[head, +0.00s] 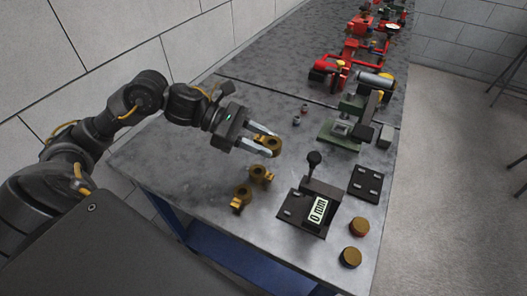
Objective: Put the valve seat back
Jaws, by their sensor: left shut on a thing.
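My left gripper (266,142) reaches in from the left over the grey workbench. Its two pale fingers are shut on a brass part (271,147) with a round opening, close to the bench top. I cannot tell whether this part touches the bench, or which brass piece is the valve seat. Two more brass parts lie just in front of the gripper: one (262,174) near it and another (240,199) nearer the bench's left edge. My right gripper is not in view.
A dark fixture with a lever and a "0 mm" display (317,211) stands right of the brass parts. The bench's left front is mostly clear.

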